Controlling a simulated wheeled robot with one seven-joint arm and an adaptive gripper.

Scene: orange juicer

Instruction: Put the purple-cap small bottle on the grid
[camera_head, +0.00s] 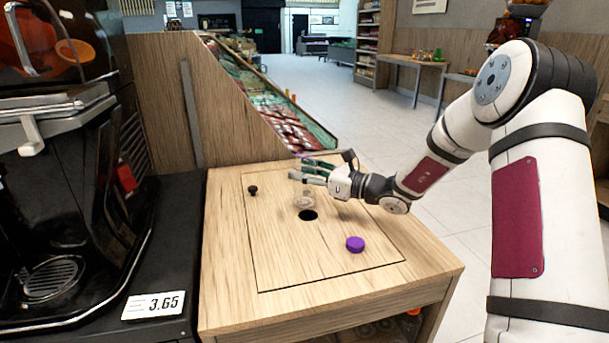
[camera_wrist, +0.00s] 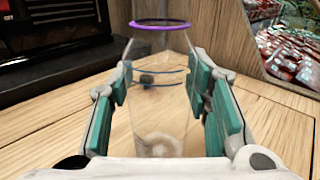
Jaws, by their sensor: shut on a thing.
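A clear bottle (camera_wrist: 160,105) with a purple ring at its top stands upright between my finger pads in the wrist view. My gripper (camera_head: 308,170) is shut on it. In the head view the gripper reaches in from the right over the wooden counter. The bottle's clear base (camera_head: 305,201) shows just below the fingers, close to the wood; I cannot tell whether it touches. A round metal grid (camera_head: 53,277) lies low in the black juicer, at the far left. A purple round cap (camera_head: 355,244) shows at the counter's front right, apart from the gripper.
The wooden counter (camera_head: 235,290) has a dark round hole (camera_head: 308,215) beside the bottle's base and a small black knob (camera_head: 253,190). The black juicer (camera_head: 70,170) stands left, with a price sign (camera_head: 153,304) in front. A sloped produce display (camera_head: 270,105) rises behind.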

